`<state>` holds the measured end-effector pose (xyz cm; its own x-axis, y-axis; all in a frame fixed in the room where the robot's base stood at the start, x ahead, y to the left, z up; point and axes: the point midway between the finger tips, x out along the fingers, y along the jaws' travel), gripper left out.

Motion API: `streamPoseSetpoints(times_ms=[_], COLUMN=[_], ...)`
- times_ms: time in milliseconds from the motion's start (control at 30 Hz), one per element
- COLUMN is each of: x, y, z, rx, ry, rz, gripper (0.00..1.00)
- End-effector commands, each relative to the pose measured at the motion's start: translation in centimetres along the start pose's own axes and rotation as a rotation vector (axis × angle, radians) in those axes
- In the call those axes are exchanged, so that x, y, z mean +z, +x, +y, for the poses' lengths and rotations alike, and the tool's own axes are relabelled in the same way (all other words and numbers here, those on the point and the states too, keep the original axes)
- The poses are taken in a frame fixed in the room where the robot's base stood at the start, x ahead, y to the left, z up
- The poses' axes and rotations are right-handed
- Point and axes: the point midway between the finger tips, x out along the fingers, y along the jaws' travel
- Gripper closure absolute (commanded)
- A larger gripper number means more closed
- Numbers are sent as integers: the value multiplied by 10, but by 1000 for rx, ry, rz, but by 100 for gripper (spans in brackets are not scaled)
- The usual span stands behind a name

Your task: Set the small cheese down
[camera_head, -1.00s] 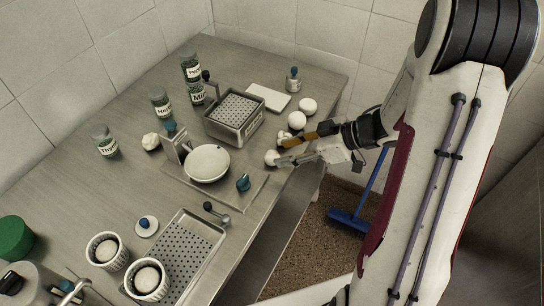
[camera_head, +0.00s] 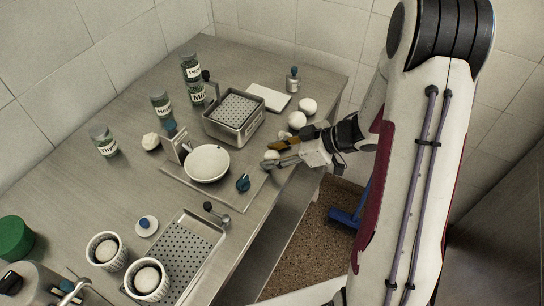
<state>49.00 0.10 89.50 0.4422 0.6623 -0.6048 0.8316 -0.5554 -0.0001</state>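A small round white cheese (camera_head: 272,155) is at the fingertips of my gripper (camera_head: 273,155), near the right edge of the table. One finger, orange and dark, lies above it in the picture, and a grey finger lies below it. The fingers stand apart with the cheese between their tips. I cannot tell whether they press on it or whether it rests on the surface. Two more round white cheeses, one at the far right (camera_head: 308,105) and one nearer (camera_head: 297,119), lie behind the gripper.
A perforated basket (camera_head: 235,118) is behind. A white board (camera_head: 269,97) lies farther back. The table's right edge (camera_head: 272,205) is close to the gripper.

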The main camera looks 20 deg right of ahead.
Motion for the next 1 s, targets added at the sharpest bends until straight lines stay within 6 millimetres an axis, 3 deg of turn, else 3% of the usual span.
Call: streamPoseSetpoints(times_ms=[133,633,767,1000], x=[0,0,0,0], y=[8,8,8,8], z=[0,0,0,0], rx=[0,1,1,1], ry=[0,0,0,0], rz=[0,-1,-1,0], gripper=[62,62,91,94])
